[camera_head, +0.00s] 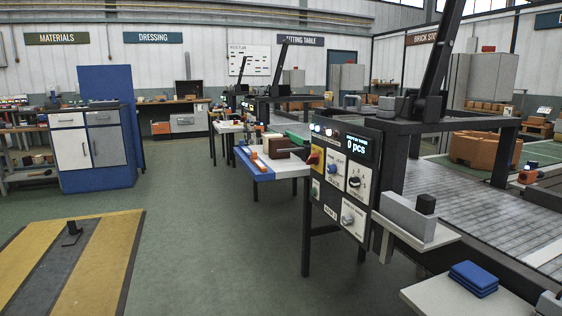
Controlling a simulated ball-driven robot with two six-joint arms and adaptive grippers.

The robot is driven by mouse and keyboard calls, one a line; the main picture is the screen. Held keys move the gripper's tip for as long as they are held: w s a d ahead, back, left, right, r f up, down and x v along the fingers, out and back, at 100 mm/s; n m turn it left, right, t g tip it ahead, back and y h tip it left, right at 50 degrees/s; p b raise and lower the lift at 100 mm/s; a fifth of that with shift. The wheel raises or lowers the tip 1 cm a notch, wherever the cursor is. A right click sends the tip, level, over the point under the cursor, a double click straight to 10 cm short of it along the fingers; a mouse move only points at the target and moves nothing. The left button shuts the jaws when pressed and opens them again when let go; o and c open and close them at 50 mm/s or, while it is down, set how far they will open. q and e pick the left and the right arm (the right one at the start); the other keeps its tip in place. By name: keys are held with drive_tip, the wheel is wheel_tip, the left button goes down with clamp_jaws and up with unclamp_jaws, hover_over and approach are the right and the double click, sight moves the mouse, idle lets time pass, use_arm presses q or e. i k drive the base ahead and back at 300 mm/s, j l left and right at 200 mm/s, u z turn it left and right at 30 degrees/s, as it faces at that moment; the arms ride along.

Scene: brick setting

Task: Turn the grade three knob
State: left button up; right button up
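A control panel (336,186) with a dark frame stands right of the middle. It carries a black knob (355,182) on a white plate, a grey knob (347,219) on a white plate below it, and a blue round control (333,166) to the left. The labels are too small to read surely, so I cannot tell which knob is the grade three one. A red button (313,158) on yellow and a green button (314,187) sit at the panel's left edge. Neither gripper shows in this view.
A display (359,146) reading "0 pcs" tops the panel. A shelf (430,240) with a grey block (405,217) juts out on its right. Blue pads (474,278) lie on a pale surface at lower right. The green floor (220,235) before the panel is open.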

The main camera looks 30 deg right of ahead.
sight(331, 170)
drive_tip(key=i+z, duration=0.15)
drive_tip(key=i, duration=0.35)
drive_tip(key=i+j+z, duration=0.1)
drive_tip(key=i, duration=0.35)
drive_tip(key=i+j+z, duration=0.15)
drive_tip(key=i, duration=0.35)
drive_tip(key=i+j+z, duration=0.1)
drive_tip(key=i, duration=0.35)
drive_tip(key=j, duration=0.1)
